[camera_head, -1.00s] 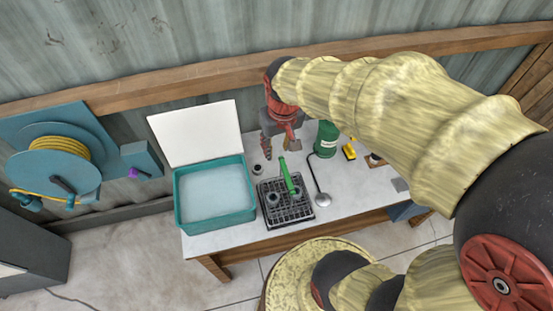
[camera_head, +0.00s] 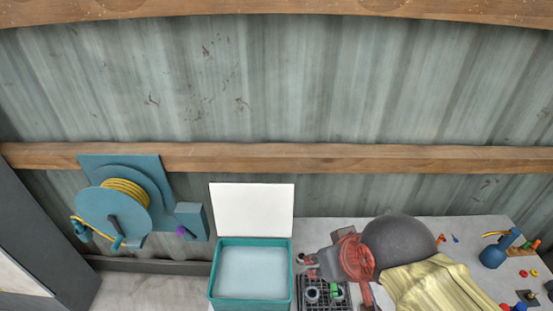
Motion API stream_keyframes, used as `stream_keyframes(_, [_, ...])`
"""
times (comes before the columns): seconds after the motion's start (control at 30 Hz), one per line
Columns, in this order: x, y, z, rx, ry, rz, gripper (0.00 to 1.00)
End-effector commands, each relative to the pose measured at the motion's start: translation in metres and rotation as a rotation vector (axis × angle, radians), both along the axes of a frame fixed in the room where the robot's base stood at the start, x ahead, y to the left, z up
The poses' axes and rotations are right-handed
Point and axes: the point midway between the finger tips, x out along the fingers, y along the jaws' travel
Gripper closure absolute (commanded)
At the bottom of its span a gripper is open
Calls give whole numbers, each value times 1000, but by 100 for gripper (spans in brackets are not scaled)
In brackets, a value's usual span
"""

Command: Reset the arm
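My arm comes in from the lower right in a pale yellow cover, with a dark rounded joint and a red wrist. My gripper (camera_head: 306,262) is at its left end, pointing left above the back of the black grid tray (camera_head: 325,305). Its fingers are small and partly merged with things behind them, so I cannot tell whether they are apart. I see nothing clearly held.
A teal basin (camera_head: 250,304) with a raised white lid (camera_head: 252,211) stands left of the gripper. A blue can (camera_head: 493,257) and small coloured parts are on the table (camera_head: 470,228) at right. A teal hose reel (camera_head: 113,215) hangs on the wall. The upper wall area is clear.

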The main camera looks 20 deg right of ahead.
Motion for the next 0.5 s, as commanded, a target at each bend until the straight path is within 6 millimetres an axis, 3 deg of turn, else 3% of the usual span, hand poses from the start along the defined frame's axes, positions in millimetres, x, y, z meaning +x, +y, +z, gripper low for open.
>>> stream_keyframes(0.5, [0, 0, -135, 0, 1, 0, 68])
